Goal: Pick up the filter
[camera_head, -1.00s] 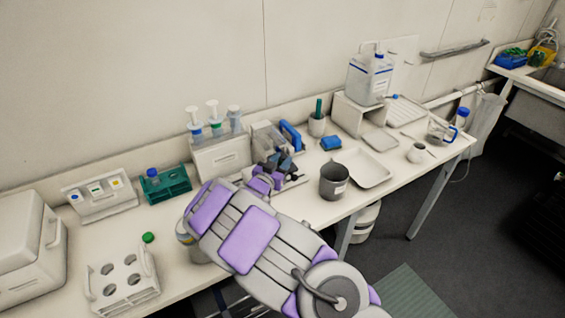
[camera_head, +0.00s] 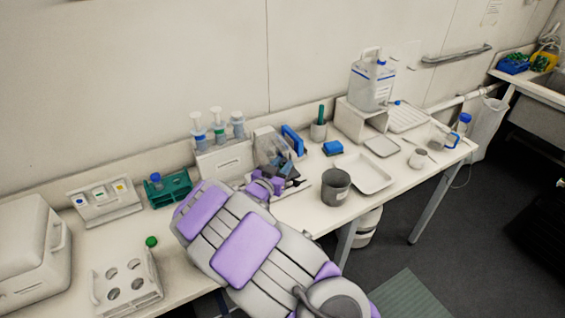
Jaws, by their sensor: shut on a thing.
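My arm reaches from the bottom of the view to the middle of the bench. My gripper (camera_head: 286,173) is at its far end, low in front of a clear-sided box (camera_head: 267,142). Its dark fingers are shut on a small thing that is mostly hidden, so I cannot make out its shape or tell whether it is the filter. I cannot tell whether it touches the bench. No filter can be picked out with certainty elsewhere. Three syringe-like pieces with blue and green parts (camera_head: 219,127) stand upright in a white holder (camera_head: 222,160) left of my gripper.
A grey cup (camera_head: 335,187) and a white tray (camera_head: 368,174) stand right of my gripper. A blue block (camera_head: 333,148) lies behind the cup. A green rack (camera_head: 172,188) and a white tube rack (camera_head: 125,278) are at left. Bare bench shows in front of the green rack.

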